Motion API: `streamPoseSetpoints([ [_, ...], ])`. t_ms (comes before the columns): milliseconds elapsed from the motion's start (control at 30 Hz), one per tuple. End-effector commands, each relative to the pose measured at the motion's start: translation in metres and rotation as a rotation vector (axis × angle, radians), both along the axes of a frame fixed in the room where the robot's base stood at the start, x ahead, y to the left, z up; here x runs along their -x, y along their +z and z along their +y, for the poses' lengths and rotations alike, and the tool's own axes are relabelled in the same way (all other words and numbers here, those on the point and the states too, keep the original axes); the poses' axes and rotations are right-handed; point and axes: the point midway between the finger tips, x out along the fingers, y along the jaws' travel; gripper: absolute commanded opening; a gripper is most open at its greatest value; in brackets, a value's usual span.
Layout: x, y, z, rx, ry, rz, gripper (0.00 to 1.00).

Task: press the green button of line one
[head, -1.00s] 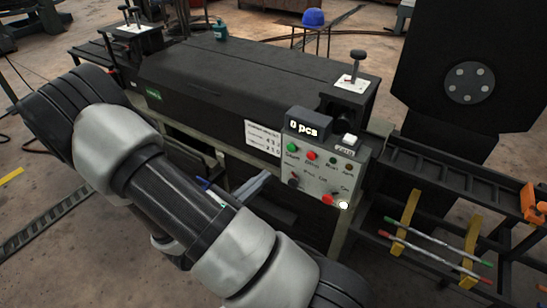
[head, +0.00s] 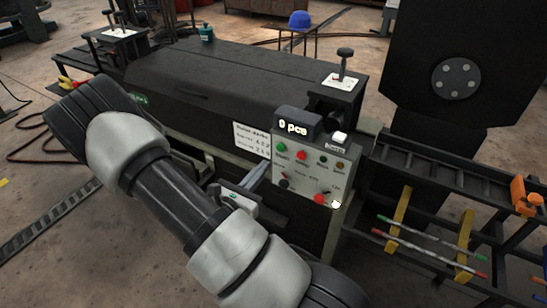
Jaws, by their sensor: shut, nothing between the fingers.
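The control panel (head: 310,175) is a grey box on the front of the dark machine, under a display (head: 297,124) reading "0 pcs". The green button (head: 281,147) is at its upper left, with a red button (head: 302,155) to its right. A larger red knob (head: 320,198) is low on the panel. My gripper (head: 262,170) is shut and empty, just left of the panel and apart from the green button in the picture. Part of it is hidden behind my arm. Whether it touches anything cannot be told.
A black lever on a white plate (head: 342,80) stands above the panel. A rack with yellow supports (head: 400,215) holding thin rods is at the right. A tall black plate (head: 455,70) rises behind it. A white sign (head: 252,138) is left of the panel.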

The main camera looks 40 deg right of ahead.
Motion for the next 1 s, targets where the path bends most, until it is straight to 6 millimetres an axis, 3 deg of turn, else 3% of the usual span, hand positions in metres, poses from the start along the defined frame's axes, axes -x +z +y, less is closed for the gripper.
streamPoseSetpoints([
  [100, -0.009, -0.001, -0.025, 0.001, -0.005, -0.003, 0.0],
  [300, -0.021, -0.001, -0.052, 0.0, -0.002, -0.002, 0.0],
  [500, -0.025, 0.0, -0.062, -0.001, 0.0, 0.0, 0.0],
  [833, -0.026, 0.0, -0.063, -0.001, 0.0, 0.0, 0.0],
  [1000, -0.032, 0.002, -0.077, 0.001, 0.0, -0.002, 0.0],
])
